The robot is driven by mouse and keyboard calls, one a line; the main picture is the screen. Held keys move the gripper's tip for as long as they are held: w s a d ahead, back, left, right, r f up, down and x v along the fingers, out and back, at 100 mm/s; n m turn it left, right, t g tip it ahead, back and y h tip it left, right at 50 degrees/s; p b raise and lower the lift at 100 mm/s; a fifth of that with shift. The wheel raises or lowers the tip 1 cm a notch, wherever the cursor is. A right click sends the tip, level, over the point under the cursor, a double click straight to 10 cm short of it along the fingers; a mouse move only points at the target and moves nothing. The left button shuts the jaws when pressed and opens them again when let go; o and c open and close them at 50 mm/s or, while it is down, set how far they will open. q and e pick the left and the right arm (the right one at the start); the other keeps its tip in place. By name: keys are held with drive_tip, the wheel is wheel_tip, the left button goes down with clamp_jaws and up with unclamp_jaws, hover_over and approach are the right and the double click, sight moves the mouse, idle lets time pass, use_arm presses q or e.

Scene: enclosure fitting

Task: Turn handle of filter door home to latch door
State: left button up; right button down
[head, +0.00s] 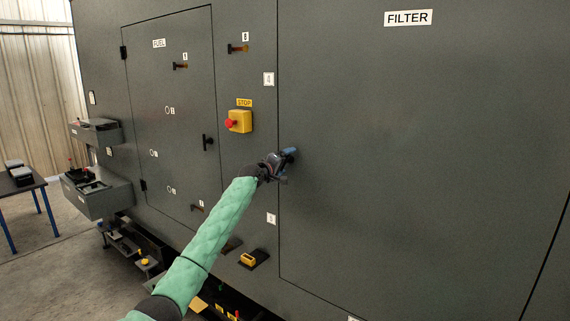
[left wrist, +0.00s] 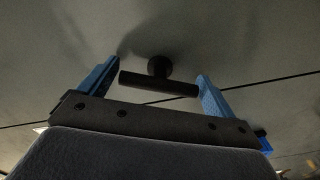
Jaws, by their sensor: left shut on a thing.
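The filter door (head: 400,170) is a large grey panel under a FILTER label (head: 408,18). It looks flush with the enclosure. Its handle, a black T-bar on a round post (left wrist: 158,82), shows in the left wrist view. In the head view my left gripper (head: 287,156) hides the handle near the door's left edge. The left gripper's blue fingers (left wrist: 155,76) stand at the two ends of the bar, shut on it. The bar tilts slightly down to the right in the wrist view. My right gripper is not in view.
Left of the handle are a yellow box with a red STOP button (head: 238,121) and the fuel door (head: 175,120). A yellow device (head: 249,259) sits on a small ledge below. Open trays (head: 98,190) and a table (head: 22,183) stand at far left.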

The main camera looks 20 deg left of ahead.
use_arm(q)
drive_tip(key=shift+n, duration=0.9)
drive_tip(key=shift+n+p, duration=0.4)
drive_tip(key=shift+n, duration=0.1)
drive_tip(key=shift+n+p, duration=0.4)
drive_tip(key=shift+n, duration=0.9)
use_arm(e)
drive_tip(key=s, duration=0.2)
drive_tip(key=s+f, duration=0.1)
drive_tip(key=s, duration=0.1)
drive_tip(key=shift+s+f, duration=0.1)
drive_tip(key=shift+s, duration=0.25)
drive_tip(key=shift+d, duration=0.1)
